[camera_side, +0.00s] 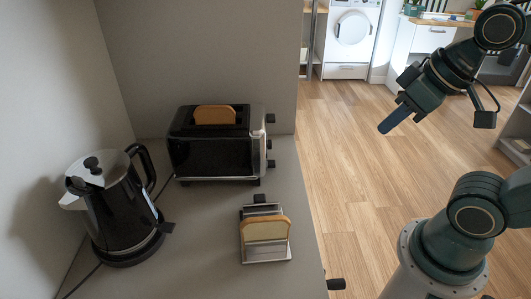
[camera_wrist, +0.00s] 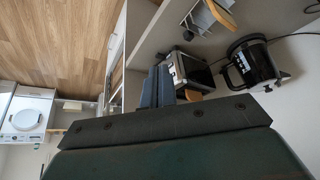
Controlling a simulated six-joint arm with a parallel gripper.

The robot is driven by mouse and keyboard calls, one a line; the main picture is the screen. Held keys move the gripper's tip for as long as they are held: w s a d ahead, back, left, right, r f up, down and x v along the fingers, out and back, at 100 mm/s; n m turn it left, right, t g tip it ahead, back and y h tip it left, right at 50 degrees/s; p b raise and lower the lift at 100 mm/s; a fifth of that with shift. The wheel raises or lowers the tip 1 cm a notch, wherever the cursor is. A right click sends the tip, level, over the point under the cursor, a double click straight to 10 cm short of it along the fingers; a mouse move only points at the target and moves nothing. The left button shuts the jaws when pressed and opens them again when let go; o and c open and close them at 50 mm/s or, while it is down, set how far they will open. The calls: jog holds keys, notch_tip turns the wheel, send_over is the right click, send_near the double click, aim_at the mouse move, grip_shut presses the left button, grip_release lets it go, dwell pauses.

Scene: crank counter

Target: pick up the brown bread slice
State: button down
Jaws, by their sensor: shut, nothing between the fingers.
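A brown bread slice (camera_side: 214,115) sticks up out of the slot of the black toaster (camera_side: 212,157). In the wrist view the slice (camera_wrist: 193,92) shows beside the toaster's top, partly hidden by my gripper's mount. A second slice (camera_side: 266,230), pale-faced with a brown crust, stands in a metal rack (camera_side: 266,254) in front of the toaster. My gripper (camera_side: 388,124) is shut and empty. It is in the air to the right of the counter, well apart from both slices. Its blue fingers (camera_wrist: 157,87) show in the wrist view.
A black and steel kettle (camera_side: 122,210) stands at the left of the counter (camera_side: 205,245), with a cord behind it. Walls close the counter's left and back. The counter's right edge drops to a wooden floor (camera_side: 350,165). The counter between kettle and rack is clear.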

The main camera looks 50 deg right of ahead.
jog(key=c, duration=1.4)
grip_release()
jog(key=shift+o, duration=0.2)
jog(key=w+r+n+y, duration=0.1)
jog(key=w+n, duration=0.2)
jog(key=w, duration=0.8)
jog(key=w+a+r+n+y, duration=0.1)
jog(key=w+n+y, duration=0.1)
jog(key=w, duration=0.9)
jog(key=w+a+r+n+g+y, duration=0.1)
jog(key=w+n, duration=0.3)
jog(key=w, duration=0.7)
jog(key=shift+a+r+y, duration=0.2)
jog(key=shift+a+y, duration=0.05)
jog(key=shift+y, duration=0.05)
